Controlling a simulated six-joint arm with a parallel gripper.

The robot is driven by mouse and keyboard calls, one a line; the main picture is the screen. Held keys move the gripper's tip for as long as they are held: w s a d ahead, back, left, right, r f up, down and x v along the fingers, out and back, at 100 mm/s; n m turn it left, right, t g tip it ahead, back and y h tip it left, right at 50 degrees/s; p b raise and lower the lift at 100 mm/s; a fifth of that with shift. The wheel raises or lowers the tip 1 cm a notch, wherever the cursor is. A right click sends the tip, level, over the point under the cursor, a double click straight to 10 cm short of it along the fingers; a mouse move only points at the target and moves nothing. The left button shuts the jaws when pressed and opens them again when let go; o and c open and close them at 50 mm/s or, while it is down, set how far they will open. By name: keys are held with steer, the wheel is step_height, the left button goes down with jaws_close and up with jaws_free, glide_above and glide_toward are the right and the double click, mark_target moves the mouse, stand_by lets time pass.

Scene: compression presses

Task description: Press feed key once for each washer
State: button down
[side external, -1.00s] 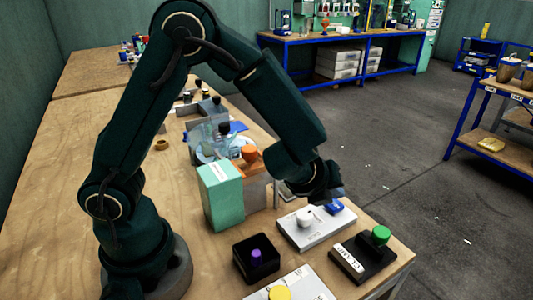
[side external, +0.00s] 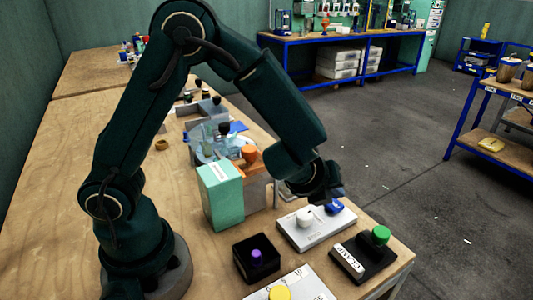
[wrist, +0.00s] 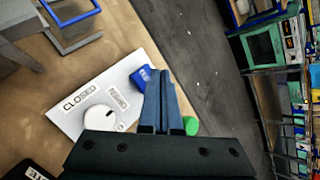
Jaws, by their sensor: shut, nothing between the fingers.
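A blue key-like part (side external: 333,207) sits at the far right end of a white panel (side external: 300,238), beside a round white knob (side external: 304,217). In the wrist view the panel (wrist: 75,124) carries a "CLOSED" label, and the blue part (wrist: 143,77) lies just left of my fingertips. My gripper (side external: 338,194) is shut and empty, just above the blue part; its fingers also show in the wrist view (wrist: 161,73). I cannot tell whether they touch the part. No label reading "feed" is legible, and I cannot make out any washers.
A black box with a green knob (side external: 381,235) and a "CLAMP" label stands right of the panel. A black box with a purple button (side external: 256,254) and a yellow button (side external: 279,293) are nearer. A mint-green box (side external: 221,196) stands left of my gripper.

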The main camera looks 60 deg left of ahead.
mark_target(332, 207)
steer(key=shift+f, duration=0.1)
steer(key=shift+f, duration=0.35)
steer(key=shift+f, duration=0.55)
stand_by(0.8)
steer(key=shift+r, duration=1)
steer(key=shift+r, duration=2.5)
stand_by(0.7)
